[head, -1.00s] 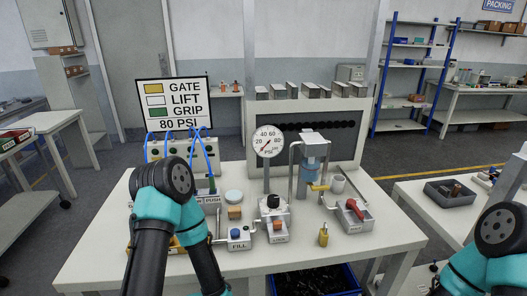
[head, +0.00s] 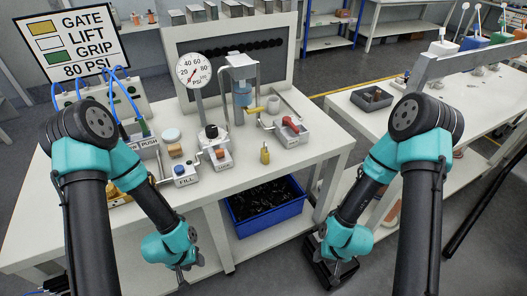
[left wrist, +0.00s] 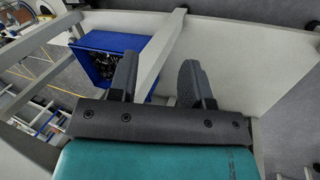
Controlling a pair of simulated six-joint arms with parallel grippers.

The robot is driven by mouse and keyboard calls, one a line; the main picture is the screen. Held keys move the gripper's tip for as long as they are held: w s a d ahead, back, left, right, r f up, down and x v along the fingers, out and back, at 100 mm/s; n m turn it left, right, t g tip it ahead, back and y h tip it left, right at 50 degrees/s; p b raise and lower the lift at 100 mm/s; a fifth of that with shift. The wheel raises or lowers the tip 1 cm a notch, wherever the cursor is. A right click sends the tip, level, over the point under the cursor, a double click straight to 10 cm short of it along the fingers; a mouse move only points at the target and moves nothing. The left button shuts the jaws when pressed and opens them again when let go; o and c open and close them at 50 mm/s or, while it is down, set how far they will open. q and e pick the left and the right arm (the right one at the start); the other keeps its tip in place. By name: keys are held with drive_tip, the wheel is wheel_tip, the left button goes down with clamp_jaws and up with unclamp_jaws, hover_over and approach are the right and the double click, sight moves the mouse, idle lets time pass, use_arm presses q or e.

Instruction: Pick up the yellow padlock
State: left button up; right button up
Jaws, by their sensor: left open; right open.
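The small yellow padlock (head: 265,154) stands upright near the front edge of the white workbench (head: 330,150), right of centre in the head view. My left gripper (head: 182,280) hangs low in front of the bench, below and left of the padlock and well apart from it. In the left wrist view its two dark fingers (left wrist: 158,65) are spread with nothing between them. My right gripper (head: 336,268) is low, right of the bench and away from the padlock; its fingers are small and partly hidden, with no held object visible. The padlock is not seen in the left wrist view.
A blue bin (head: 265,205) of dark parts sits under the bench top. A grey tray (head: 372,98) lies on the right-hand table.

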use_arm(q)
drive_tip(key=shift+o, duration=0.3)
drive_tip(key=o, duration=0.3)
